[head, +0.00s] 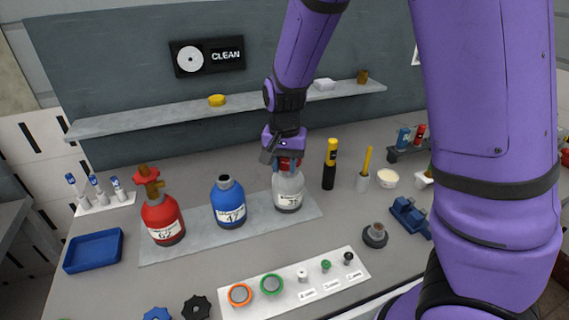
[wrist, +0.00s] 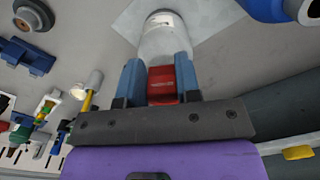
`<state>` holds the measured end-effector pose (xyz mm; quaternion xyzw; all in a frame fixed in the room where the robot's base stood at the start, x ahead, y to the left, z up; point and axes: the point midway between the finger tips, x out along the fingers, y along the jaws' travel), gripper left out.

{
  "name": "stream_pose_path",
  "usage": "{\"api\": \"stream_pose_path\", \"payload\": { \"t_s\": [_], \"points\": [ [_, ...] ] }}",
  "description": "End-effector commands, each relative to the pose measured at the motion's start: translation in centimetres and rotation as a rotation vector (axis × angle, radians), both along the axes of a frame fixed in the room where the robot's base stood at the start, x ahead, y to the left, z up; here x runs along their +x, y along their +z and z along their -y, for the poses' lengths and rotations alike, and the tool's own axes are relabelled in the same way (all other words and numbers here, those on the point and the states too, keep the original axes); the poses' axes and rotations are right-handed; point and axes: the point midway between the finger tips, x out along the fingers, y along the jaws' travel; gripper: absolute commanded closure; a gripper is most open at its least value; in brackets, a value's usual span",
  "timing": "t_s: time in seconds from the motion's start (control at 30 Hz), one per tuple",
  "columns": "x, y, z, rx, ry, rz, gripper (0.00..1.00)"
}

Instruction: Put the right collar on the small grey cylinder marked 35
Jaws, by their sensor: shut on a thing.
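The small grey cylinder (head: 288,192) stands upright on the pale mat, with a white label that reads about 35. It also shows in the wrist view (wrist: 166,40). My gripper (head: 286,160) is directly above its top, pointing down. In the wrist view my gripper's two blue fingers (wrist: 160,80) are shut on a red piece (wrist: 163,84), which looks like a collar. The red piece is at the cylinder's neck end and hides the neck. I cannot tell whether it is seated on the neck or held just above it.
A blue cylinder (head: 228,203) and a red cylinder (head: 162,218) with a red valve stand to the left. A black and yellow bottle (head: 329,165) stands close on the right. In front lies a white board (head: 316,271) with rings and small fittings. A shelf (head: 150,122) runs behind.

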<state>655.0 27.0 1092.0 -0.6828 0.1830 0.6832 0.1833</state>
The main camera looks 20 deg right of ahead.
Motion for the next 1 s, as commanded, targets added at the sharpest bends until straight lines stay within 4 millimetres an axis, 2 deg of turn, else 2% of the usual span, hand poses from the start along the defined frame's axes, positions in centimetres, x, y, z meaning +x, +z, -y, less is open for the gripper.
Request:
{"api": "stream_pose_path", "payload": {
  "t_s": [1.0],
  "points": [
    [0.0, -2.0, 0.0, -0.001, 0.000, -0.001, 0.91]
  ]
}}
